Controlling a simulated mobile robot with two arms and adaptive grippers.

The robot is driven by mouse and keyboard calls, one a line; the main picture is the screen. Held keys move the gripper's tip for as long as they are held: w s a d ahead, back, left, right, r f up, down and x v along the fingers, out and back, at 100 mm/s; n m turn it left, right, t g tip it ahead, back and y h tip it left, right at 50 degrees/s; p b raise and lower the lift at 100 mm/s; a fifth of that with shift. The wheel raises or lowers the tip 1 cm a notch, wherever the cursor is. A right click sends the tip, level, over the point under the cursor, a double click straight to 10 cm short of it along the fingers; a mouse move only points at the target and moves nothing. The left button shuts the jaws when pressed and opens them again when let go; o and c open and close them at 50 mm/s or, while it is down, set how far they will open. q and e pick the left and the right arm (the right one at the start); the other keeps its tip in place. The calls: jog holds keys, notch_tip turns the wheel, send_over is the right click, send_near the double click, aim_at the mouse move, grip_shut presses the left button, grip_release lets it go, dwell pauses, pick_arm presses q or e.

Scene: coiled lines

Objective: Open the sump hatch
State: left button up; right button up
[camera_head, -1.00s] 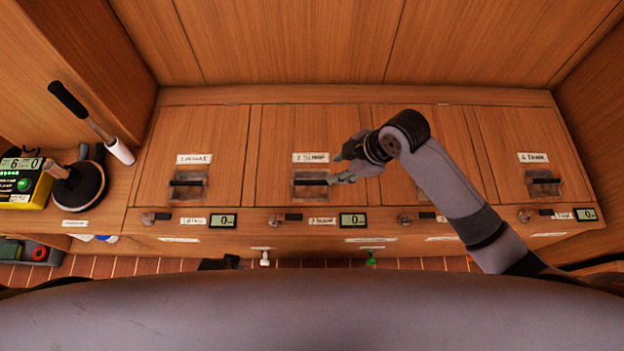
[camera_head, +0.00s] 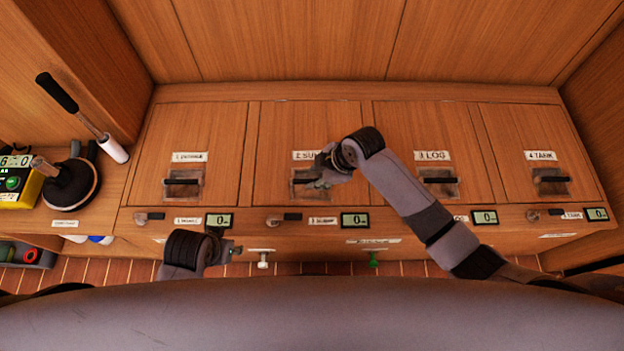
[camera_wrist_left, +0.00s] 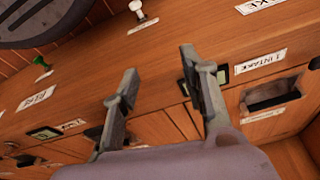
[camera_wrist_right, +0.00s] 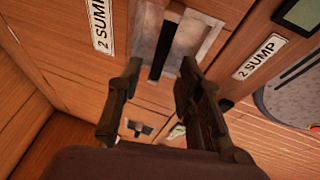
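The sump hatch (camera_head: 282,130) is the wooden lid labelled "2 SUMP", second from left in the head view, and it lies flat and closed. Its black bar handle (camera_wrist_right: 163,50) sits in a metal recess, seen in the right wrist view; in the head view my gripper partly covers it. My right gripper (camera_head: 316,178) is at this handle. In the right wrist view its two fingers (camera_wrist_right: 160,75) are spread apart, roughly to either side of the bar's line, with nothing held. My left gripper (camera_wrist_left: 158,85) is open and empty, low in front of the cabinet.
Closed hatches for intake (camera_head: 190,130), log (camera_head: 425,125) and tank (camera_head: 535,130) flank the sump hatch. Small latches and displays (camera_head: 354,220) line the front strip. A white knob (camera_head: 263,260) and a green knob (camera_head: 373,260) are below. A black round-based tool (camera_head: 70,185) stands left.

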aim_at(309, 180)
pick_arm(q)
jog(key=shift+w+b+v, duration=0.15)
jog(key=shift+b+v, duration=0.05)
jog(key=shift+v, duration=0.9)
jog(key=shift+w+b+v, duration=0.2)
jog(key=shift+v, duration=0.95)
pick_arm(e)
jog(key=shift+x, duration=1.75)
pick_arm(q)
jog(key=shift+r, duration=0.1)
pick_arm(e)
jog(key=shift+c, duration=0.5)
grip_shut()
